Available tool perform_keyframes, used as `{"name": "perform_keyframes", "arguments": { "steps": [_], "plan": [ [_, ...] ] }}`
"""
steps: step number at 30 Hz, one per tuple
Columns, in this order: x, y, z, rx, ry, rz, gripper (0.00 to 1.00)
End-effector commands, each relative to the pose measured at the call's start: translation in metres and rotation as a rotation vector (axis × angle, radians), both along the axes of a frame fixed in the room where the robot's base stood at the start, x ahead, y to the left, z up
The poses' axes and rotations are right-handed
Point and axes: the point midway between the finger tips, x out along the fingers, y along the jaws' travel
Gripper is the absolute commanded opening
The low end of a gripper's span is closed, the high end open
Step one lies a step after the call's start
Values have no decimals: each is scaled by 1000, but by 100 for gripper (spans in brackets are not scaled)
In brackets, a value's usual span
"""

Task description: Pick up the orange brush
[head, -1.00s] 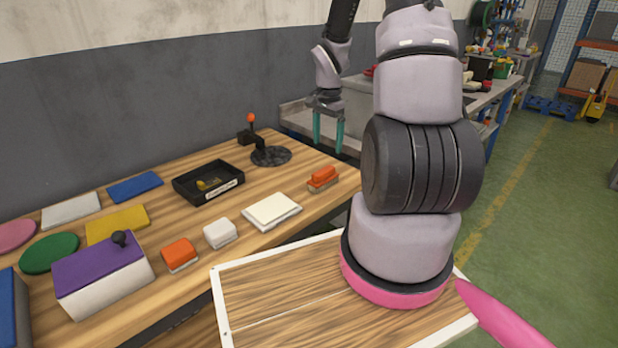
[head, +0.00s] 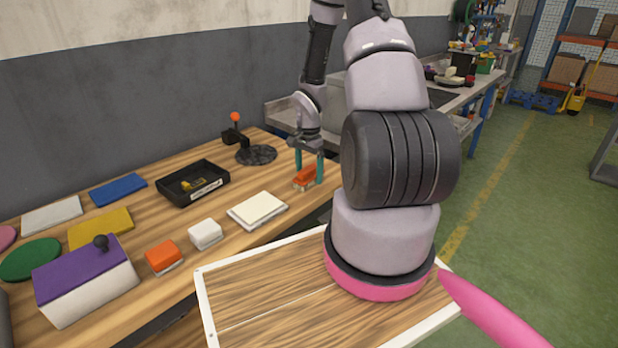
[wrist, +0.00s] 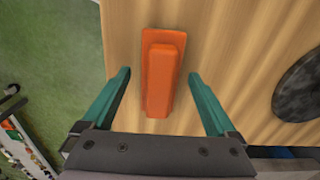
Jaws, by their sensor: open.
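The orange brush (head: 305,178) lies on the wooden table near its right end, with an orange grip on top and a pale layer below. In the wrist view the orange brush (wrist: 160,72) lies lengthwise between the two teal fingers, with a gap on each side. My gripper (head: 309,173) is open and points down at the brush, one finger on each side of it. My gripper also shows in the wrist view (wrist: 163,88), with nothing held. I cannot tell how far the fingertips are above the table.
A white block (head: 206,234), an orange-topped block (head: 163,257) and a cream pad (head: 258,209) lie to the left. A black tray (head: 193,184) and a black round base with an orange-knobbed lever (head: 256,155) stand farther back. The table edge is close to the brush.

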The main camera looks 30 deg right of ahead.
Motion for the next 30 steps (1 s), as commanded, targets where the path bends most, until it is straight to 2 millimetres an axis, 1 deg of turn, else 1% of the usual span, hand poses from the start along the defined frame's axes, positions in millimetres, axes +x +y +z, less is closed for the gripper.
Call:
{"name": "perform_keyframes", "arguments": {
  "steps": [2,7,8,9,11,12,14,15,20,23,26,30],
  "plan": [
    [0,0,-3,0,0,0,92],
    [0,0,-3,0,-1,0,92],
    [0,0,-3,0,-1,0,85],
    [0,0,-3,0,0,0,70],
    [0,0,-3,0,-1,0,47],
    [0,0,-3,0,-1,0,31],
    [0,0,-3,0,0,0,8],
    [0,0,-2,0,-1,0,0],
    [0,0,-2,0,-1,0,0],
    [1,-1,2,0,-2,-1,0],
    [1,-1,14,-2,-4,-2,0],
    [2,-1,42,-2,-6,-4,0]
  ]
}}
